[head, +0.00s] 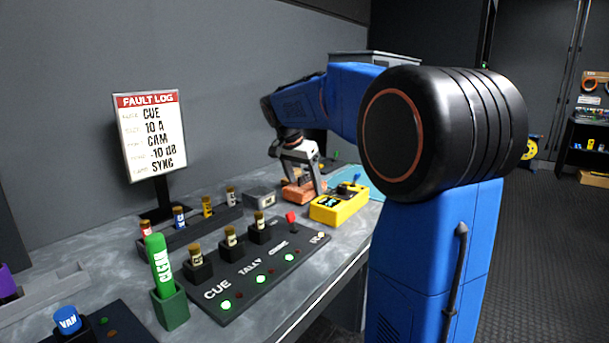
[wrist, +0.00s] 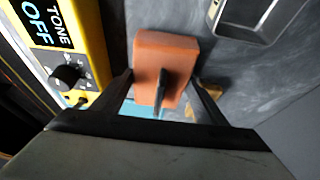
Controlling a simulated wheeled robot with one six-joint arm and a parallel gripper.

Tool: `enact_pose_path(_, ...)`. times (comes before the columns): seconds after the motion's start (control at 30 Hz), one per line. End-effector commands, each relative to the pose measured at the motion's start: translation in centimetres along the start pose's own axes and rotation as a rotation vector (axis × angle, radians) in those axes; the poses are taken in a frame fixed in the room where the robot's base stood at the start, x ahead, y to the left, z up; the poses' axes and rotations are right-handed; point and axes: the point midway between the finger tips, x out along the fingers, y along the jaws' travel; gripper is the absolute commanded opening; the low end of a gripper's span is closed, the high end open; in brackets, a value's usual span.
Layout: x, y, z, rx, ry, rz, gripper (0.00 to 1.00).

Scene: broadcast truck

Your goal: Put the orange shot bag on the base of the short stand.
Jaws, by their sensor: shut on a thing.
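The orange shot bag (head: 296,194) is a small brick-shaped block on or just above the grey bench, left of a yellow box. It also shows in the wrist view (wrist: 167,50), with a dark upright strip on it that may be its handle. My gripper (head: 304,183) points down over the bag, and its two dark fingers (wrist: 162,88) reach to either side of the bag's near end. It is shut on the bag. I cannot make out the short stand or its base for certain in either view; my arm covers part of the bench's far end.
The yellow tone box (head: 338,207) stands close to the right of the bag. A grey open-topped box (head: 261,197) is to the left. A dark cue panel (head: 262,272), a green marker (head: 159,263) and the fault log sign (head: 149,135) stand nearer. A light-blue patch (head: 362,181) lies behind.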

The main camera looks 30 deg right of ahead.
Motion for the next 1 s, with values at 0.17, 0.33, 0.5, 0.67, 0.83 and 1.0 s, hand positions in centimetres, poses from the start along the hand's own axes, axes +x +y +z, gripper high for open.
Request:
enact_pose_path(0.17, 0.68, -0.01, 0.27, 0.000, 0.002, -0.002, 0.09)
enact_pose_path(0.33, 0.65, -0.01, 0.25, 0.000, 0.002, -0.002, 0.09)
enact_pose_path(0.5, 0.99, 0.00, 0.41, 0.000, 0.000, 0.000, 0.69)
enact_pose_path(0.67, 0.96, 0.00, 0.40, 0.000, 0.000, 0.000, 0.85)
enact_pose_path(0.83, 0.95, 0.00, 0.39, 0.000, 0.000, 0.000, 0.85)
enact_pose_path(1.0, 0.21, -0.03, 0.28, 0.000, 0.001, -0.002, 0.85)
